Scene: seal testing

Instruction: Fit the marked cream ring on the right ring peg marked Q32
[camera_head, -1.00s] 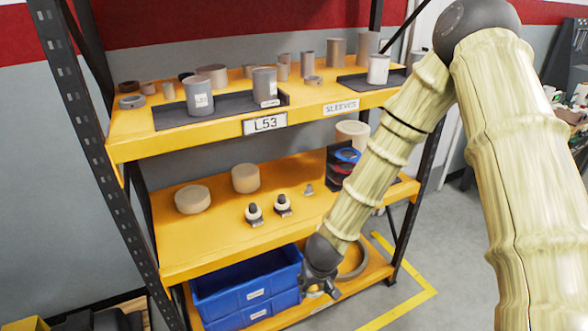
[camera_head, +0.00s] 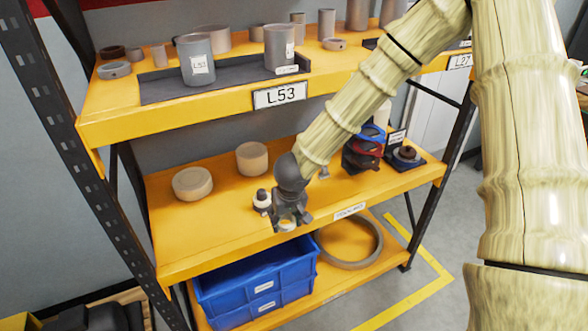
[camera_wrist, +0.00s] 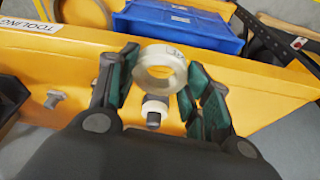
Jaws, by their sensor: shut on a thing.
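My gripper (camera_head: 290,218) is shut on a cream ring (camera_wrist: 160,68), held between its two dark green-padded fingers in the wrist view. The ring has a small dark mark on its upper right rim, too small to read. In the head view my gripper is over the front of the middle yellow shelf and mostly hides the ring. A dark peg with a cream band (camera_head: 262,201) stands just left of my gripper; the right peg is hidden behind it. In the wrist view a dark peg with a cream band (camera_wrist: 154,110) shows below the held ring. I cannot read Q32 anywhere.
Two cream cylinders, a low one (camera_head: 192,184) and a taller one (camera_head: 252,158), stand on the shelf's left half. A stack of red and blue parts (camera_head: 364,148) stands to the right. Blue bins (camera_head: 255,285) and a large ring (camera_head: 378,252) lie below. The upper shelf (camera_head: 215,112) overhangs.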

